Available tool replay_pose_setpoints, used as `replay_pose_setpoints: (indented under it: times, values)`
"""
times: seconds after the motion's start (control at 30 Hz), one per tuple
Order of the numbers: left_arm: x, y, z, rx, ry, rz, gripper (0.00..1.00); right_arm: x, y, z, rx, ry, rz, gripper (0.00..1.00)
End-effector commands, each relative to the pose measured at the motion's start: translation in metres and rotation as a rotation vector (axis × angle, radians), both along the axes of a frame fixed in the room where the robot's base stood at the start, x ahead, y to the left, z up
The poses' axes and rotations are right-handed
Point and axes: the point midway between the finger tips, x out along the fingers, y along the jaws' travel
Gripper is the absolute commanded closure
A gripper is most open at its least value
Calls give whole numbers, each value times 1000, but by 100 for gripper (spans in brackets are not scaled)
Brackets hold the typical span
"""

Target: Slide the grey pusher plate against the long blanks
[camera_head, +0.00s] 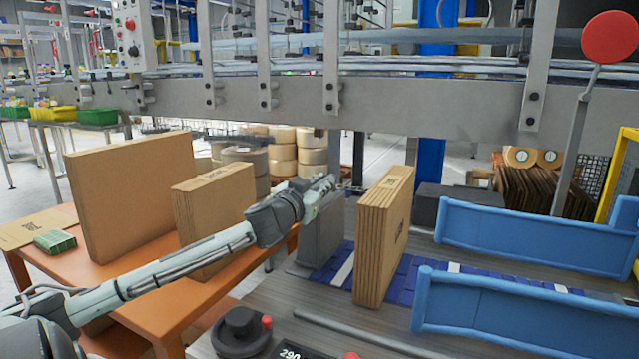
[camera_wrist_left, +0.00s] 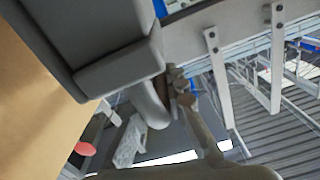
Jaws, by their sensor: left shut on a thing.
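The grey pusher plate (camera_head: 320,238) stands upright on the left part of the conveyor bed. A stack of brown cardboard blanks (camera_head: 380,238) stands on edge to its right, with a strip of belt showing between them. My left gripper (camera_head: 326,186) is at the top of the plate, shut on its upper part; the fingertips are small and partly hidden. In the left wrist view a large grey body (camera_wrist_left: 105,45) fills the upper left, with a tan cardboard surface (camera_wrist_left: 35,105) beside it. My right gripper is not in view.
Blue side guides (camera_head: 535,238) lie to the right of the blanks, with blue belt between. An orange table (camera_head: 175,295) at the left holds two more cardboard stacks (camera_head: 135,190). A grey machine beam (camera_head: 400,105) crosses above. A black knob (camera_head: 240,330) is at the front.

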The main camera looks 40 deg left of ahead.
Motion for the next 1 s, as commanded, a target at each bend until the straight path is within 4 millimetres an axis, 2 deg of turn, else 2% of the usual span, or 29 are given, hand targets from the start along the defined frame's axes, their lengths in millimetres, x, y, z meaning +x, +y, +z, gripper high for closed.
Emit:
replay_pose_setpoints:
  times: [0.07, 0.13, 0.3, 0.63, 0.67, 0.8, 0.83, 1.0]
  values:
    - [5, -18, 1, -10, -4, -8, 100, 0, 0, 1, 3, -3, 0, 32]
    - [10, -33, 2, -12, -4, -9, 100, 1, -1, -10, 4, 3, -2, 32]
    - [17, -55, 0, -6, 1, -8, 100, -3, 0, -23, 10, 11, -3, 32]
    - [18, -59, -1, -2, 4, -5, 100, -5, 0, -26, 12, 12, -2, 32]
    - [18, -59, -1, -2, 4, -5, 86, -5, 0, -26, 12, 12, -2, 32]
    - [18, -58, -1, -2, 3, -5, 68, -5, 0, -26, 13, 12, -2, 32]
    - [18, -58, -1, -2, 3, -5, 66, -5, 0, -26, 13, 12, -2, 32]
    - [18, -58, -1, -2, 2, -6, 66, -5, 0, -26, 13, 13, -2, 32]
